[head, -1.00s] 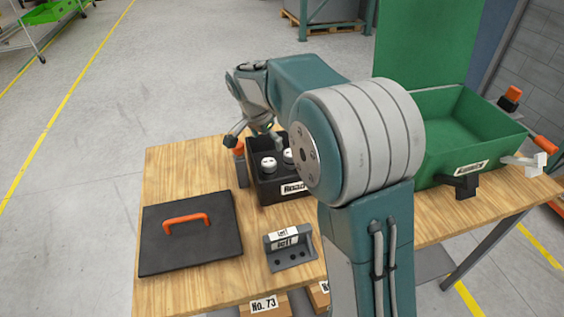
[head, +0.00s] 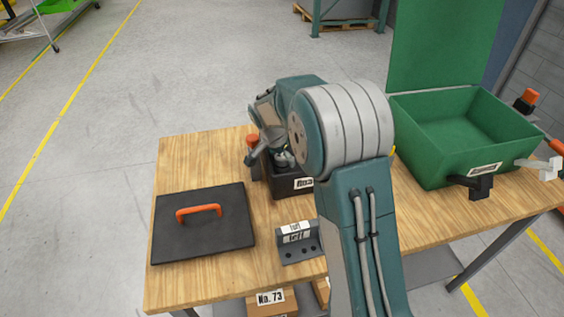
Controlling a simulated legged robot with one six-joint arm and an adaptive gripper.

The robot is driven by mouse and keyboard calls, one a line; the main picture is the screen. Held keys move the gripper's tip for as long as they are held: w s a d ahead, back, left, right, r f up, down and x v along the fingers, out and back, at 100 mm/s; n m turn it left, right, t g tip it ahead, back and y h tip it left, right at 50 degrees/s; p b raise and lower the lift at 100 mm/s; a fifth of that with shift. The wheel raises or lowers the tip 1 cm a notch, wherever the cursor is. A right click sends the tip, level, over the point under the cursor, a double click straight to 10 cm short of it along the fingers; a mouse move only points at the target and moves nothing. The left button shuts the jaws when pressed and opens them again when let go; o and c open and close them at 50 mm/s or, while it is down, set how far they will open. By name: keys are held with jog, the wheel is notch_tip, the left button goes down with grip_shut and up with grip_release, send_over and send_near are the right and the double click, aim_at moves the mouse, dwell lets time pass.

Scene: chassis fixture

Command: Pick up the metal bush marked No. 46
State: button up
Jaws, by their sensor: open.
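A black box (head: 292,187) with a partly covered white label stands on the wooden table, behind my arm. A small light-metal part (head: 284,159) shows inside it, partly hidden by my gripper. I cannot read No. 46 on anything in view. My gripper (head: 268,152) is open over the left part of the box. Its fingertips are small and overlap the box, so I cannot tell whether they touch the metal part. My own arm hides the right side of the box.
A black lid (head: 203,240) with an orange handle lies at left on the table (head: 195,165). A grey block (head: 300,254) labelled "left" stands in front of the box. An open green bin (head: 450,170) stands at right. A carton (head: 270,305) marked No. 73 sits below.

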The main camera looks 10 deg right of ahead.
jog(key=shift+a, duration=0.2)
jog(key=shift+c, duration=1.3)
jog(key=shift+d, duration=0.25)
jog(key=c, duration=1.1)
